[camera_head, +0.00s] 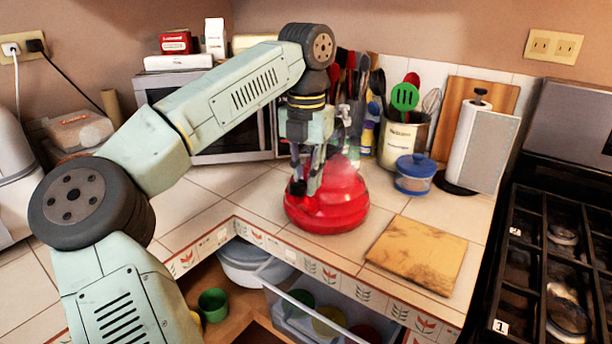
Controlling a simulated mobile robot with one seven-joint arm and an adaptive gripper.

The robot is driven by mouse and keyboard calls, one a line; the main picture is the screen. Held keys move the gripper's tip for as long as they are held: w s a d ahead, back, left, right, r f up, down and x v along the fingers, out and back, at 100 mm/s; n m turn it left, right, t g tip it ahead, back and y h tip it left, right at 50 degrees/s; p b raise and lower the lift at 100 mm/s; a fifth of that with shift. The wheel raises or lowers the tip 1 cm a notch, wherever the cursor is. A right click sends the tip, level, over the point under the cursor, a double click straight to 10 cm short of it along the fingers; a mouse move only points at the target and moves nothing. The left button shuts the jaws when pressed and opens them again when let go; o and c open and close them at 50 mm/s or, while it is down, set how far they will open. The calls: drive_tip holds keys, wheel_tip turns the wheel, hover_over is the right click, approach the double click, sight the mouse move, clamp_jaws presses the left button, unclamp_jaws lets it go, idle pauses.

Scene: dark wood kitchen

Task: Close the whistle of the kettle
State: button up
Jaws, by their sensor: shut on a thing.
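A red kettle (328,208) stands upright on the tiled counter (268,196), near its inner corner edge. A pale haze like steam hangs above and behind its top. My gripper (301,186) points down at the left side of the kettle's top, where the spout is. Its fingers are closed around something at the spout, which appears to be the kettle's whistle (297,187). The fingers cover most of the whistle, so whether it is open or closed cannot be told. The kettle's handle is hard to make out behind the gripper.
A blue-lidded jar (415,174) stands right of the kettle, with a wooden board (417,253) in front. A utensil crock (403,138), a paper towel roll (462,147) and a microwave (215,120) stand behind. The stove (560,255) is at right.

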sight(300, 190)
clamp_jaws()
